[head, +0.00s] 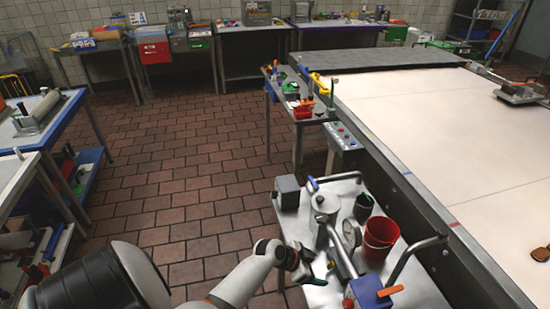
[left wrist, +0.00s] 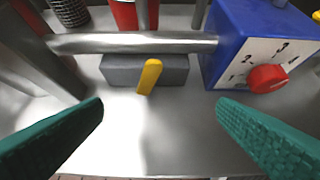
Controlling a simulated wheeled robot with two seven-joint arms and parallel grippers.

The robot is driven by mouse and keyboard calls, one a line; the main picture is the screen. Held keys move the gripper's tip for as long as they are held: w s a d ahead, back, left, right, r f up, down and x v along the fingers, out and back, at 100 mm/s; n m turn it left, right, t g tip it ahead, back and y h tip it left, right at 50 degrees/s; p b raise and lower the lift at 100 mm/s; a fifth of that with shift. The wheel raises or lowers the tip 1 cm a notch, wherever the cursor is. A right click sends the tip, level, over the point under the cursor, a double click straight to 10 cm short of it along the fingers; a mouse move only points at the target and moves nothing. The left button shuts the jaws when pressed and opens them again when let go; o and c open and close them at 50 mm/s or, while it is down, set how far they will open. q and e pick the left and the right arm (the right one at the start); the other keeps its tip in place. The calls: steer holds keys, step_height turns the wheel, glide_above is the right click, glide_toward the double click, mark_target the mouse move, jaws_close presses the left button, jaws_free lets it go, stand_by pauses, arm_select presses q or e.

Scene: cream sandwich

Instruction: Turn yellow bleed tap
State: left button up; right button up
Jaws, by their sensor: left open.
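The yellow bleed tap (left wrist: 150,75) shows in the left wrist view as a small tilted lever in front of a grey block (left wrist: 118,70), just below a horizontal metal pipe (left wrist: 130,43). I see no contact with the tap. In the head view the left gripper (head: 310,266) is at the near left edge of the metal cart (head: 408,262). My right gripper is not in view.
A blue box with a red dial (left wrist: 267,78) stands right of the tap, and it shows in the head view (head: 368,292). The tiled floor to the left is clear.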

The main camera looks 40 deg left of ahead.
arm_select(q)
steer(key=v, duration=0.5)
steer(key=s+f+n+g+y+b, duration=0.1)
steer(key=s+f+b, duration=0.2)
steer(key=f, duration=0.7)
steer(key=s+d+f+n+g+y+b, duration=0.1)
steer(key=s+f+b, duration=0.2)
steer(key=s+f, duration=0.3)
steer(key=s+d+f+n+g+y+b, duration=0.1)
steer(key=s+f+b, duration=0.3)
steer(key=f, duration=1)
steer(key=shift+s+d+n+g, duration=0.15)
steer(key=shift+s+n+g, duration=0.25)
steer(key=shift+s, duration=0.05)
